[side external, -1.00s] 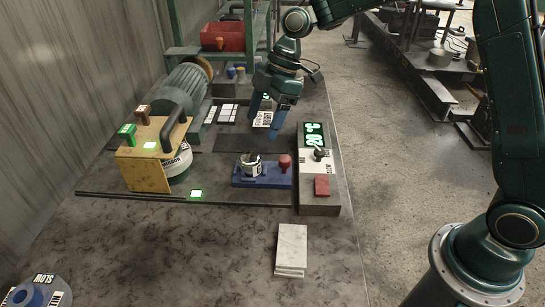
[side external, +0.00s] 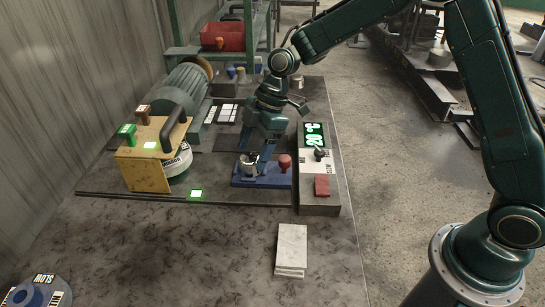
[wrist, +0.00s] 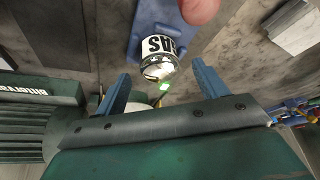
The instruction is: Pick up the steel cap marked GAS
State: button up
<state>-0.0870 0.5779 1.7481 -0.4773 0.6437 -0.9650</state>
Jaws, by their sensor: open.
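The steel cap marked GAS (side external: 249,168) is a short silver cylinder with a white label band and black letters. It sits on a blue base (side external: 262,182), left of a red knob (side external: 285,162). In the wrist view the cap (wrist: 158,58) shows its shiny end and its label upside down. My gripper (side external: 257,152) is open, with its blue fingers pointing down, just above and around the cap's upper part in the side view. In the wrist view the fingers (wrist: 162,88) stand apart on either side, with the cap beyond them. No contact is visible.
A grey box with a green 20 °C display (side external: 315,135) and a red block stands right of the blue base. A yellow stand (side external: 145,170) with a black handle is left. A motor grinder (side external: 185,85) is behind. White slabs (side external: 291,247) lie in front.

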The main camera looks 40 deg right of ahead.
jog(key=shift+x, duration=0.95)
jog(key=shift+c, duration=0.4)
jog(key=c, duration=1.1)
